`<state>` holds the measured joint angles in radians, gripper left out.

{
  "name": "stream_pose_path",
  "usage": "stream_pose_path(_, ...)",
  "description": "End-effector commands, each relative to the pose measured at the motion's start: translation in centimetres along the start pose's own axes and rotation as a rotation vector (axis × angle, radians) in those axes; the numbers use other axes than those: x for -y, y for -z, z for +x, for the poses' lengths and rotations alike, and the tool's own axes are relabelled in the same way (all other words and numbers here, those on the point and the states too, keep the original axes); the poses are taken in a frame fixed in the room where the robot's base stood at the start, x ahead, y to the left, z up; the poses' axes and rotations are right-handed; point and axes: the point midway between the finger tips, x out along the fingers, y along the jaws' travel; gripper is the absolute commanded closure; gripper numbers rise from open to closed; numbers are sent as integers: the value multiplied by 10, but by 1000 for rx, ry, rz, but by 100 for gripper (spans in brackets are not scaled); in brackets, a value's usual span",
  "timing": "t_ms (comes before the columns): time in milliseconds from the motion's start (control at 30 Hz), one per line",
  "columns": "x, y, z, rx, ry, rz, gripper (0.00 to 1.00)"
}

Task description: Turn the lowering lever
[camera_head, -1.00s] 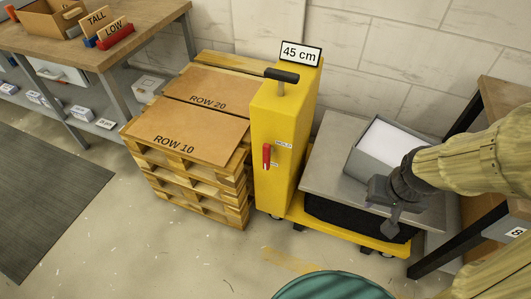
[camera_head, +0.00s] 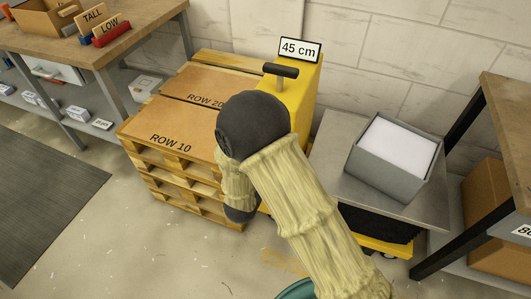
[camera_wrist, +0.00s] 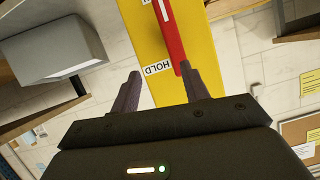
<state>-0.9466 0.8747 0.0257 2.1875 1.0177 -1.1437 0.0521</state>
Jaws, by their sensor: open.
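The red lowering lever (camera_wrist: 172,35) is on the yellow lift column (camera_wrist: 205,50) in the wrist view, with a white HOLD label (camera_wrist: 158,68) beside its end. My gripper (camera_wrist: 160,70) is open and empty in front of the column. Its right fingertip overlaps the lever's end in the picture; I cannot tell whether they touch. The left finger is apart from it, beyond the label. In the head view my arm covers the lever and the lower column, and my gripper cannot be made out. The column top (camera_head: 305,80) shows there, with a black T-handle and a "45 cm" sign.
Left of the column stands a pallet stack (camera_head: 165,180) with ROW 10 and ROW 20 boards. Right of it, a grey tray (camera_head: 395,160) of white sheets sits on the lift platform (camera_head: 335,150). A wooden-topped table (camera_head: 500,110) is at the right. Open floor lies front left.

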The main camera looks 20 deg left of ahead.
Motion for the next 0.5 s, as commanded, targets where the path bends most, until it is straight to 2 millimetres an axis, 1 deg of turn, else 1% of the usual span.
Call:
stream_pose_path(33,10,-21,-10,-57,-1,-27,55)
stream_pose_path(100,18,-38,-24,-154,-11,-54,55)
stream_pose_path(200,24,-57,-47,-279,-21,-89,55)
stream_pose_path(333,26,-68,-67,-381,-26,-119,55)
stream_pose_path(400,27,-69,-71,-403,-28,-124,55)
stream_pose_path(500,26,-69,-72,-408,-30,-124,55)
